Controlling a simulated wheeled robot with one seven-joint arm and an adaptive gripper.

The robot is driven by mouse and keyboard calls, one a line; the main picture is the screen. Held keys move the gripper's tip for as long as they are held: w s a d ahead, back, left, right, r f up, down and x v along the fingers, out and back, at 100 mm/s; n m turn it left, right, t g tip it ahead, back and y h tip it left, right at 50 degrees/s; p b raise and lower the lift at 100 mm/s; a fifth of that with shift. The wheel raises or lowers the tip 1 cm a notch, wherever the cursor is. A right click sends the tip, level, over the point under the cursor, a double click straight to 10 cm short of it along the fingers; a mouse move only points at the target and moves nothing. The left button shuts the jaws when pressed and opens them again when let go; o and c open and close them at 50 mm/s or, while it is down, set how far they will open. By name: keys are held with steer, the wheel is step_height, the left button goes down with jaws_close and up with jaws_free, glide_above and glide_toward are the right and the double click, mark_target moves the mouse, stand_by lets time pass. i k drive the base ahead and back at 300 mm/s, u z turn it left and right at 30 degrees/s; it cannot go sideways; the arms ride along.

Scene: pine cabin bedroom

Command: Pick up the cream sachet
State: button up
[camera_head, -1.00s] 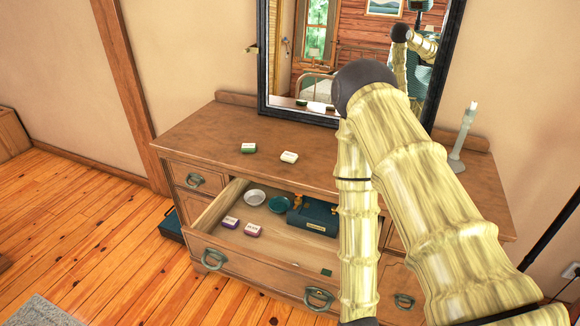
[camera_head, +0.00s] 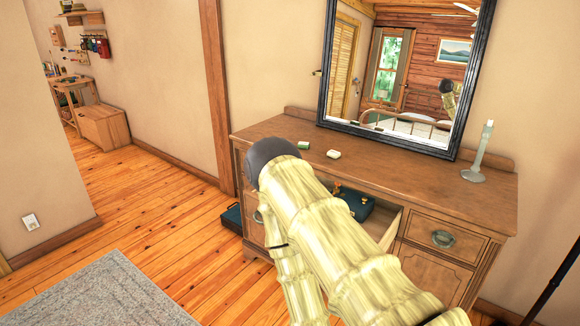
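The cream sachet (camera_head: 333,154) lies on top of the wooden dresser (camera_head: 420,178), near its front edge and left of the middle. A green sachet (camera_head: 303,145) lies just to its left, apart from it. My arm, with pale yellow bamboo-like links, rises in front of the dresser and hides much of the open drawer. My gripper is not in view.
The open drawer (camera_head: 393,228) sticks out of the dresser and holds a dark teal box (camera_head: 356,203). A mirror (camera_head: 405,70) stands behind the dresser top, and a candlestick (camera_head: 475,165) stands at its right end. A dark case (camera_head: 231,218) lies on the floor at left. A grey rug (camera_head: 100,295) covers the near-left floor.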

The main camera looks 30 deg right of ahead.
mark_target(335, 155)
steer(key=z, duration=0.5)
steer(key=i, duration=0.25)
steer(key=z, duration=0.25)
